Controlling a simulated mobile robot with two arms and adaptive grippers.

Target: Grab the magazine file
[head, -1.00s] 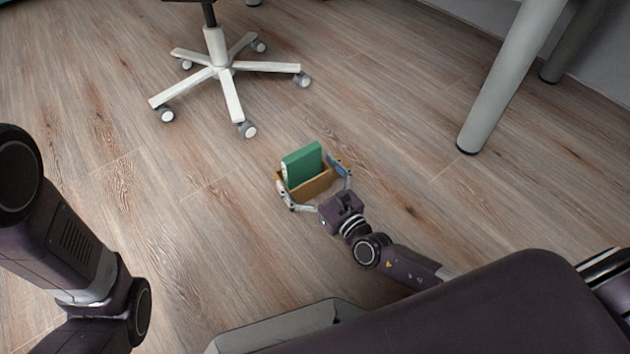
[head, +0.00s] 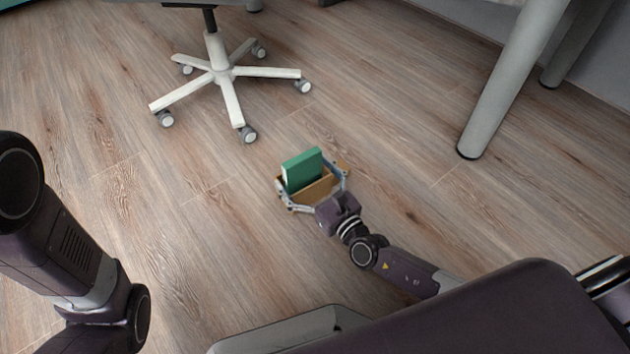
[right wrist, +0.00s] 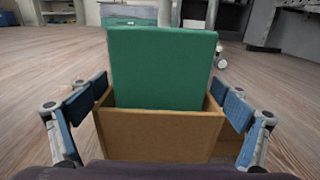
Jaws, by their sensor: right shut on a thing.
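The magazine file (head: 320,190) is a tan open-topped box on the wooden floor. A green book or folder (head: 302,169) stands in it. My right gripper (head: 313,181) reaches from the lower right, one finger on each side of the file, and is shut on it. In the right wrist view the file's tan near wall (right wrist: 155,136) faces me, with the green book (right wrist: 160,70) rising above it. The blue finger pads press at its left and right sides. My left arm shows at the left of the head view, but its gripper is out of view.
A swivel chair's white base (head: 225,74) with castors stands behind the file, up and left. A thick grey table leg (head: 500,85) stands to the upper right. The floor (head: 190,225) left of the file is bare.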

